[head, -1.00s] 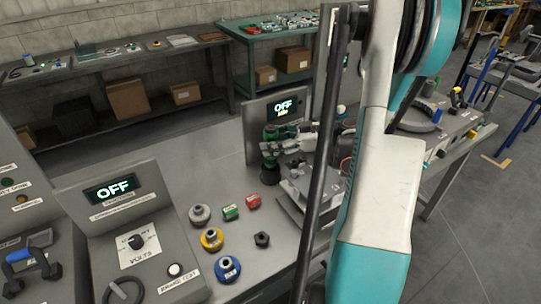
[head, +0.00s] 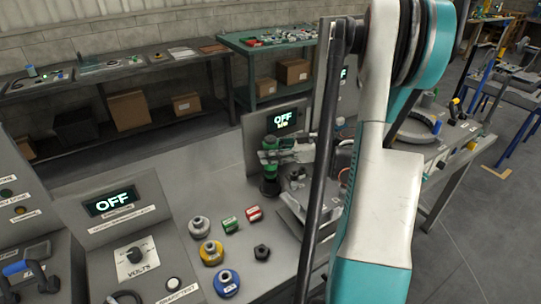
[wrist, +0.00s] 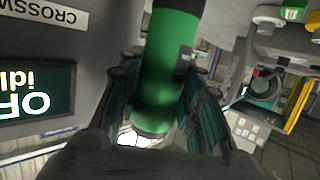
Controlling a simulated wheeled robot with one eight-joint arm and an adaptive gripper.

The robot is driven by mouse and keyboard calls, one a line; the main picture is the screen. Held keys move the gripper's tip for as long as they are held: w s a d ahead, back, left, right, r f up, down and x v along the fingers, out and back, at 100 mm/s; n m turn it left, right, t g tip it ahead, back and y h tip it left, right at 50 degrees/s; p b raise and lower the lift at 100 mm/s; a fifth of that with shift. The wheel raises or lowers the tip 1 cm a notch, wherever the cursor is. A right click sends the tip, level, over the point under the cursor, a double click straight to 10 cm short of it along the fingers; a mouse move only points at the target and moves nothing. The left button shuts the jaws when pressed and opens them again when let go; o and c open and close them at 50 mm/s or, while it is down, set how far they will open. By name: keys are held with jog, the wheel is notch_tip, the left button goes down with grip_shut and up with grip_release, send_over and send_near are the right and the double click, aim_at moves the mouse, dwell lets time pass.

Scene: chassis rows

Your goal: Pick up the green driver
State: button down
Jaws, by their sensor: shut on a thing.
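The green driver (wrist: 166,75) shows large in the wrist view as a green cylinder with a dark part near the top of the picture. It lies between the two fingers of my gripper (wrist: 165,105), which are shut on it. In the head view my gripper (head: 272,157) is in front of the back panel with the OFF screen, and green shows above and below it. My arm hides part of the area to its right. I cannot tell whether the driver is clear of the surface under it.
On the bench stand a grey knob (head: 200,228), a yellow one (head: 211,253) and a blue one (head: 226,283). A green block (head: 230,225), a red block (head: 254,214) and a black nut (head: 262,252) lie nearby. A sloped OFF panel (head: 125,235) stands at left.

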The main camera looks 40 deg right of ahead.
notch_tip(320, 180, up, 20)
jog(key=p, duration=0.6)
jog(key=shift+f+p, duration=0.2)
jog(key=shift+p, duration=0.2)
